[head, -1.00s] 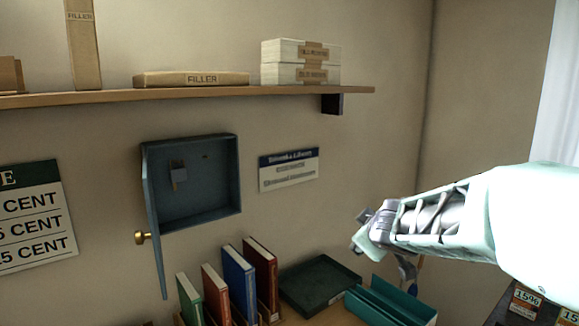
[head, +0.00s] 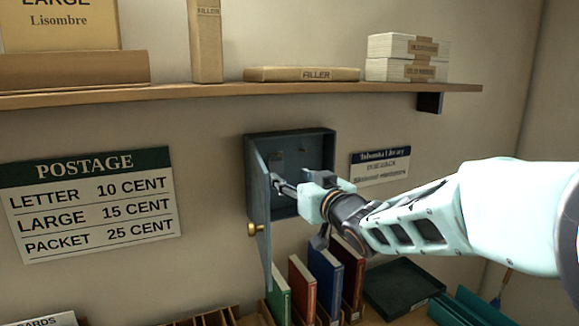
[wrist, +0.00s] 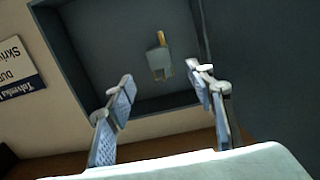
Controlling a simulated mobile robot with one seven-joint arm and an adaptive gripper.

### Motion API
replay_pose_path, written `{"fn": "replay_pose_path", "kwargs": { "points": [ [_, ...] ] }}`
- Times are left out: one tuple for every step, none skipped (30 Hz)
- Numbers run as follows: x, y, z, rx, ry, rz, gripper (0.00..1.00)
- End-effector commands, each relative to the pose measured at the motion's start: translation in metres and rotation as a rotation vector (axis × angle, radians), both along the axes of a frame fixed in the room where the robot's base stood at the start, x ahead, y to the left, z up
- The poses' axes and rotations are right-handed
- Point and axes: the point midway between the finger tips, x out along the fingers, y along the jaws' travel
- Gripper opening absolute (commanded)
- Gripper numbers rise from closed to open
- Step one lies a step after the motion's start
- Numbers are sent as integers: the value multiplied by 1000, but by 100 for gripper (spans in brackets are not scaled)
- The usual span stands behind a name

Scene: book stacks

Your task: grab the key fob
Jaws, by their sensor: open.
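The key fob (wrist: 160,63) is a small grey tag with a brass-coloured strip, on the back wall inside the open blue-grey wall cabinet (head: 325,160). In the wrist view it shows upside down, just beyond and between my fingertips. In the head view a small grey patch of it (head: 278,157) seems to show above my fingers; the rest is hidden or too small to tell. My gripper (head: 279,183) is at the cabinet's mouth, and in the wrist view (wrist: 160,80) its two fingers are spread with nothing between them.
The cabinet door (head: 261,215) hangs open on the left, close to my fingers, with a brass knob (head: 254,230). Upright books (head: 325,277) and a dark green tray (head: 403,287) stand below. A shelf (head: 210,92) with parcels runs above. A postage sign (head: 92,203) is left.

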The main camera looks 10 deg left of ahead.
Motion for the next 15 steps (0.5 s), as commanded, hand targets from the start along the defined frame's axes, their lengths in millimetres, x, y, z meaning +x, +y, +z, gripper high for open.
{"fn": "replay_pose_path", "kwargs": {
  "points": [
    [6, 6, -1, 2, 3, 3, 49],
    [10, 8, -2, 1, 3, 3, 49],
    [14, 12, -2, 1, 4, 2, 49],
    [18, 14, -2, 1, 3, 2, 49],
    [21, 17, -2, 1, 3, 3, 49],
    [24, 20, -1, -1, 2, 3, 49],
    [27, 22, -2, -1, 3, 2, 49],
    [29, 23, -2, -1, 3, 2, 49],
    [31, 24, -2, -2, 2, 1, 49],
    [33, 25, -2, -2, 2, 1, 49],
    [34, 26, -2, -3, 2, 1, 49],
    [35, 27, -2, -3, 3, 1, 49],
    [36, 28, -2, -3, 3, 1, 49],
    [38, 29, -1, -3, 2, 2, 49],
    [41, 32, 1, -2, 1, 2, 49]
  ]
}}
